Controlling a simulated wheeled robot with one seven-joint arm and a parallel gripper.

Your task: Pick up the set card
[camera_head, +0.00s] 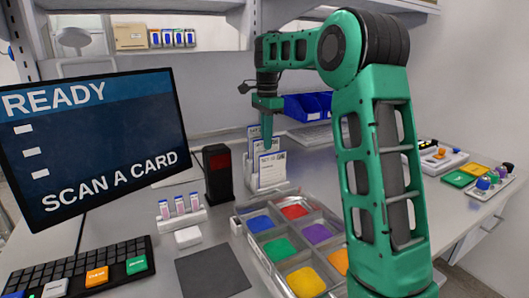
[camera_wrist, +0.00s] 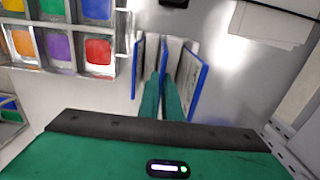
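Several white cards with blue edges stand upright in a white card holder (camera_head: 250,183) on the bench. The front card (camera_head: 271,168) has dark printed text facing the head camera; which one is the set card is not clear. My gripper (camera_head: 266,146) points down at the tops of the cards. In the wrist view my gripper (camera_wrist: 161,82) has its green fingers close together around the middle card (camera_wrist: 171,50). I cannot tell whether the fingers touch it.
A dark reader-like block (camera_head: 217,174) stands left of the holder. A tray of coloured squares (camera_head: 247,208) lies in front. A monitor (camera_head: 90,140) reads "READY" and "SCAN A CARD". Blue bins (camera_head: 305,106) stand behind. A dark mat (camera_head: 215,272) is empty.

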